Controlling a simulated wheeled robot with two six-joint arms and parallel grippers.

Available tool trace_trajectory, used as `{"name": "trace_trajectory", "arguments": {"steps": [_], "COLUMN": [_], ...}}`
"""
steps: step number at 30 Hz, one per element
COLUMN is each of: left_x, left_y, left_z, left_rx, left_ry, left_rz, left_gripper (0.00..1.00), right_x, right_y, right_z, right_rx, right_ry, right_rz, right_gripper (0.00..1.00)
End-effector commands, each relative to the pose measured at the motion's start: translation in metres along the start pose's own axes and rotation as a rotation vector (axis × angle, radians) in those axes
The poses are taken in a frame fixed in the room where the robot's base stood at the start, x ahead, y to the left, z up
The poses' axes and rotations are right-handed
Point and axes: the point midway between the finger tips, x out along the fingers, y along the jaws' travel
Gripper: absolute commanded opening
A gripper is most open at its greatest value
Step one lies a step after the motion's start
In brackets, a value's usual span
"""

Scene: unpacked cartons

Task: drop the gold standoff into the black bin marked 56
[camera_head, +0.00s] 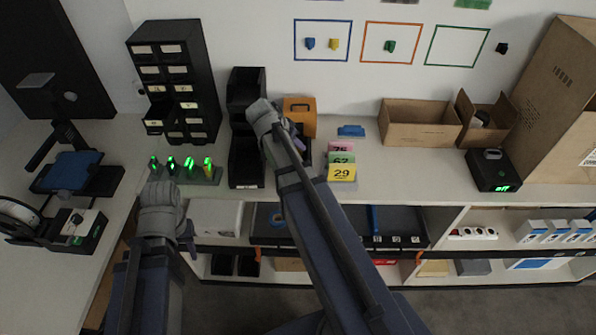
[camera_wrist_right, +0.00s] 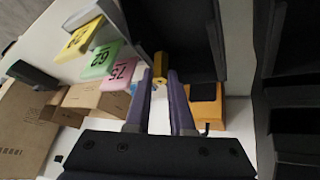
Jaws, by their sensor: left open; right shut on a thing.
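The gold standoff (camera_wrist_right: 160,68) is upright between the fingertips of my right gripper (camera_wrist_right: 160,84) in the right wrist view. In the head view my right gripper (camera_head: 297,138) hangs over the counter beside the black bins, and its arm hides the standoff. A front black bin (camera_head: 245,162) and a rear black bin (camera_head: 247,84) stand on the counter. A black bin wall (camera_wrist_right: 180,30) shows close behind the standoff in the wrist view. I cannot read 56 on any bin. My left gripper (camera_head: 190,240) is open and empty before the counter's front edge.
Pink, green and yellow number cards (camera_head: 341,172) stand right of my right arm. An orange box (camera_head: 300,112) is behind it. A black drawer cabinet (camera_head: 175,82) and a green-lit strip (camera_head: 187,173) are left. Open cartons (camera_head: 420,122) stand at the right.

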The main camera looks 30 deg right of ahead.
Motion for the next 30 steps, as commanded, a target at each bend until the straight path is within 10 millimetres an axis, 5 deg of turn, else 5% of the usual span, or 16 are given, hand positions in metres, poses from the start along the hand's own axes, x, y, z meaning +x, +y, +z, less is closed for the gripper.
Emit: {"name": "trace_trajectory", "arguments": {"steps": [3, 13, 14, 23, 30], "left_x": [0.0160, 0.0171, 0.0171, 0.0172, 0.0170], "left_y": [0.0015, 0.0016, 0.0017, 0.0016, 0.0016], "left_z": [-0.0009, -0.0010, -0.0010, -0.0010, -0.0010], "left_rx": [-0.001, -0.001, -0.001, -0.001, -0.001], "left_ry": [0.000, 0.000, 0.000, 0.000, 0.000], "left_rz": [0.000, 0.000, 0.000, 0.000, 0.000], "left_gripper": [0.42, 0.42, 0.42, 0.42, 0.42], "right_x": [0.0136, 0.0146, 0.0146, 0.0146, 0.0144], "right_y": [-0.0023, -0.0024, -0.0025, -0.0025, -0.0025], "right_z": [0.0083, 0.0089, 0.0089, 0.0089, 0.0089], "right_rx": [0.000, 0.000, 0.000, 0.000, 0.000], "right_ry": [0.000, 0.000, 0.000, 0.000, 0.000], "right_rz": [0.000, 0.000, 0.000, 0.000, 0.000], "right_gripper": [0.00, 0.00, 0.22, 0.56, 0.56]}}
